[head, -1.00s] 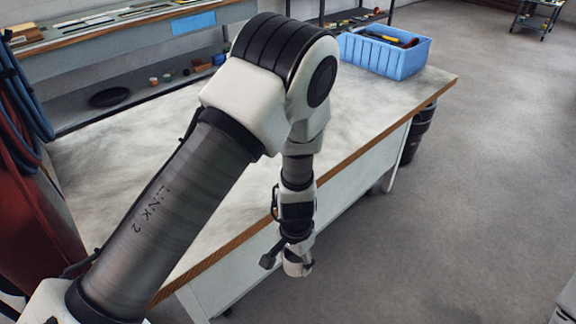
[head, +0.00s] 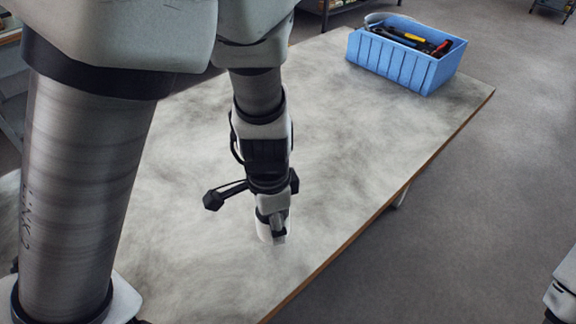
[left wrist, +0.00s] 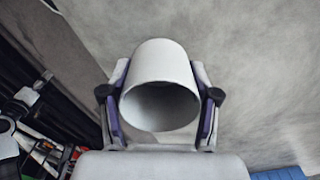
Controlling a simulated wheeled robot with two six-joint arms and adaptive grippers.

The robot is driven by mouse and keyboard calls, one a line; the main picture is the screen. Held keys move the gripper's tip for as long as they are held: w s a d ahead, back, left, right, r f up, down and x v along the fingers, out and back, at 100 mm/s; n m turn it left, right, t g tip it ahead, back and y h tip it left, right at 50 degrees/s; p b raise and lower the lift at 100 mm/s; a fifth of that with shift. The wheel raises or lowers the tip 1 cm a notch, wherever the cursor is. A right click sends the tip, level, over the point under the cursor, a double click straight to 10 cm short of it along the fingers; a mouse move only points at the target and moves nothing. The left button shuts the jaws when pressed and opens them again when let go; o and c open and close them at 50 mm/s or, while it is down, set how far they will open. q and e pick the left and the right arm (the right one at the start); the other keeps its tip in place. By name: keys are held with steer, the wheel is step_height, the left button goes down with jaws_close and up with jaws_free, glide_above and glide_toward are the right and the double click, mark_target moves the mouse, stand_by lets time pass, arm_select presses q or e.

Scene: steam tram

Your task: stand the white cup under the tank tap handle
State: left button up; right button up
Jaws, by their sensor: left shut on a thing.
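The white cup (left wrist: 163,58) sits between the two fingers of my left gripper (left wrist: 160,112) in the left wrist view, with its open mouth facing the camera. The fingers press on both sides of its wall. In the head view, my left gripper (head: 278,222) points down over the grey worktable, and part of the cup (head: 263,229) shows beside the fingers. I cannot tell whether the cup's base touches the table. No tank or tap handle shows in either view.
The worktable (head: 340,130) has a wide bare top with a brown edge on its right. A blue crate (head: 400,62) with several tools stands at its far right corner. Open floor lies to the right. Tools (left wrist: 45,150) also show at the lower left of the wrist view.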

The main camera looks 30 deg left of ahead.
arm_select(q)
steer(key=w+p, duration=0.1)
steer(key=w, duration=0.1)
steer(key=w+p, duration=0.1)
steer(key=w+r+p, duration=0.1)
steer(key=w, duration=0.1)
steer(key=shift+w, duration=0.35)
steer(key=w, duration=0.3)
steer(key=w+a+f+p, duration=0.1)
steer(key=w, duration=0.2)
steer(key=w+a+f+p, duration=0.1)
steer(key=w, duration=0.2)
steer(key=shift+a, duration=0.1)
steer(key=shift+w+f, duration=0.15)
steer(key=shift+f, duration=0.1)
steer(key=shift+s+d+f+p, duration=0.15)
steer(key=shift+f+p, duration=0.1)
steer(key=shift+f, duration=0.35)
steer(key=shift+s+d+f+p, duration=0.1)
steer(key=shift+s+f+p, duration=0.1)
steer(key=shift+f, duration=0.35)
steer(key=shift+w+a+f, duration=0.2)
steer(key=shift+w+f, duration=0.1)
steer(key=shift+f, duration=0.1)
steer(key=shift+s+f, duration=0.1)
steer(key=o, duration=1.2)
steer(key=shift+d, duration=0.1)
